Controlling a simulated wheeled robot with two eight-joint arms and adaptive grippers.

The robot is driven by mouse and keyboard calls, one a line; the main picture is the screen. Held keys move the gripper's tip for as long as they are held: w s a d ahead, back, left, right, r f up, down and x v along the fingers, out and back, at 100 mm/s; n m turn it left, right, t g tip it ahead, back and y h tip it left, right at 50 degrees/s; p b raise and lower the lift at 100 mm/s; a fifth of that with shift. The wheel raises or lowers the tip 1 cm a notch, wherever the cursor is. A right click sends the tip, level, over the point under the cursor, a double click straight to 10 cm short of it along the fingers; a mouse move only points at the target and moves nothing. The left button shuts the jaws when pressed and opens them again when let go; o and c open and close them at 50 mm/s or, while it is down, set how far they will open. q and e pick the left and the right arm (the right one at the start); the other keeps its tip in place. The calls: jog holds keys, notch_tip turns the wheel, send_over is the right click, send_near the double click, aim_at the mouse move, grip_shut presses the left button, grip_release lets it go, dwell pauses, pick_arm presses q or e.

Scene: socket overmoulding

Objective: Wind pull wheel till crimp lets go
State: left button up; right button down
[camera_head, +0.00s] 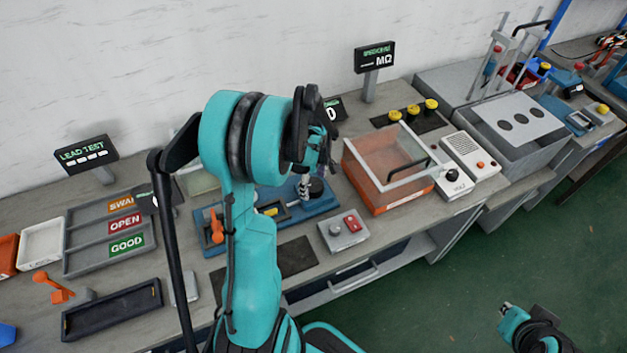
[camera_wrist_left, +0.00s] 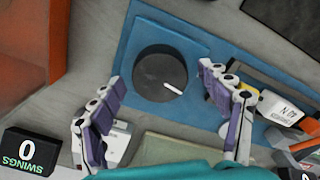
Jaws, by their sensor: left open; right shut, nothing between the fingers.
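The pull wheel is a dark round knob with a white mark (camera_wrist_left: 158,80) on a blue base (camera_wrist_left: 128,68) in the left wrist view. In the head view the dark wheel (camera_head: 315,188) sits at the right end of the blue rig (camera_head: 325,204), partly behind my left arm. My left gripper (camera_wrist_left: 163,82) is open, its purple-padded fingers on either side of the wheel; contact cannot be told. A crimp cannot be made out. My right gripper (camera_head: 506,308) is shut and empty, at lower right, away from the bench.
A "0 SWINGS" display (camera_wrist_left: 30,152) is at lower left of the wrist view. An orange clear-lidded box (camera_head: 385,172) stands right of the rig. A red-button box (camera_head: 345,231) sits in front.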

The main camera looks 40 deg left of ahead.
aim_at(314, 184)
pick_arm(q)
notch_tip(314, 184, up, 12)
dwell(0.4)
dwell(0.4)
jog(key=s+d+r+m+t, duration=0.1)
jog(key=s+d+m+t, duration=0.2)
jog(key=d+m, duration=0.6)
jog(key=s+d+r+m+t, duration=0.2)
jog(key=s+d+m+t, duration=0.2)
jog(key=d+m, duration=0.6)
jog(key=s+d, duration=0.1)
jog(key=s, duration=0.1)
jog(key=shift+s+d+r+m, duration=0.15)
jog(key=shift+s+r+m, duration=0.15)
jog(key=shift+s, duration=0.1)
jog(key=shift+f, duration=0.1)
